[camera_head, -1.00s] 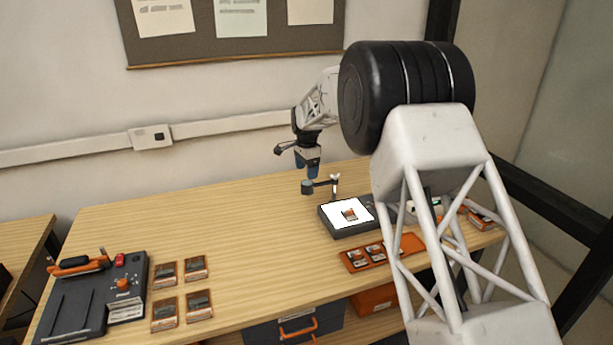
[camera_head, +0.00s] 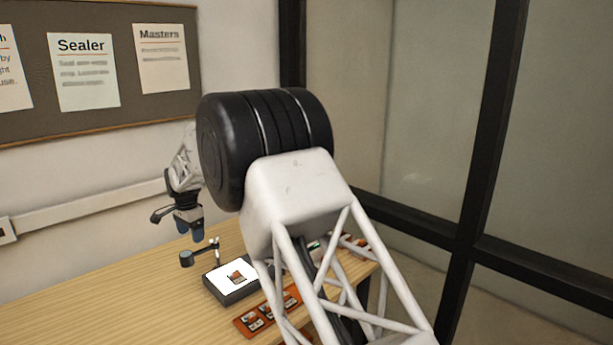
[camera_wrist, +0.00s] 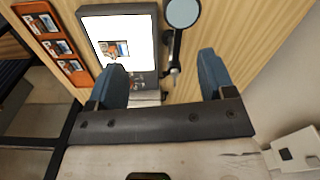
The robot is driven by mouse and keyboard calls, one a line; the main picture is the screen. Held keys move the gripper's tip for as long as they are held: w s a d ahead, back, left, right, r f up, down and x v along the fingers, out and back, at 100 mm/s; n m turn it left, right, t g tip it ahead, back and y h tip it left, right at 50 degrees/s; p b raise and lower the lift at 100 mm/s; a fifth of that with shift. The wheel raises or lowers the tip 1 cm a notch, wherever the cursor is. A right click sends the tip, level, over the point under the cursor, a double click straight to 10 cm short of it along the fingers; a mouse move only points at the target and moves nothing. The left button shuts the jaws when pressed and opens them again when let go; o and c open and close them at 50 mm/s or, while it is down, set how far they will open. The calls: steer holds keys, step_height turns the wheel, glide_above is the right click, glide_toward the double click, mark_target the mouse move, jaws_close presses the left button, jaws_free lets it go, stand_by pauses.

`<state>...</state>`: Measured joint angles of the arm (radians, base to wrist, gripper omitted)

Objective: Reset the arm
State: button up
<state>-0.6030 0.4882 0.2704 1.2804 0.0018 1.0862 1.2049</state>
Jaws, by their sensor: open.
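My gripper (camera_head: 189,226) hangs above the back of the wooden table in the head view, near the wall. In the wrist view my gripper (camera_wrist: 166,80) shows two blue fingers spread apart with nothing between them. It is open and empty. Beneath and ahead of it are a lit light panel (camera_wrist: 146,75) and a round magnifier on a small arm (camera_wrist: 182,13). The same light panel (camera_head: 222,291) lies on the table in the head view, with a small orange-and-dark piece (camera_head: 237,277) on its white surface. My arm hides part of the table's right side.
An orange tray (camera_head: 242,323) with several small pieces lies in front of the light panel; it also shows in the wrist view (camera_wrist: 79,80). More orange pieces (camera_head: 355,243) sit behind my arm. Dark frame posts (camera_head: 483,140) stand to the right. The table's left part (camera_head: 110,305) is clear.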

steer(key=s+d+r+n, duration=0.1)
steer(key=s+d+r, duration=0.2)
steer(key=d+r, duration=0.5)
steer(key=s+d+r+n, duration=0.1)
steer(key=s+d+r, duration=0.2)
steer(key=d, duration=0.8)
steer(key=s+d+r+n+t, duration=0.1)
steer(key=s+d+r, duration=0.3)
steer(key=s+d, duration=0.4)
steer(key=s+d+r, duration=0.3)
steer(key=s+d, duration=0.2)
steer(key=d, duration=0.6)
steer(key=s+d+n, duration=0.2)
steer(key=s+d, duration=1)
steer(key=s, duration=0.4)
steer(key=s+d+f+n, duration=0.1)
steer(key=s+d+f, duration=0.2)
steer(key=s, duration=0.6)
steer(key=s+d+f+t, duration=0.1)
steer(key=s+d+f, duration=0.2)
steer(key=s, duration=0.6)
steer(key=shift+s+d+n, duration=0.25)
steer(key=shift+d+n, duration=0.15)
steer(key=shift+d, duration=0.4)
steer(key=c, duration=0.3)
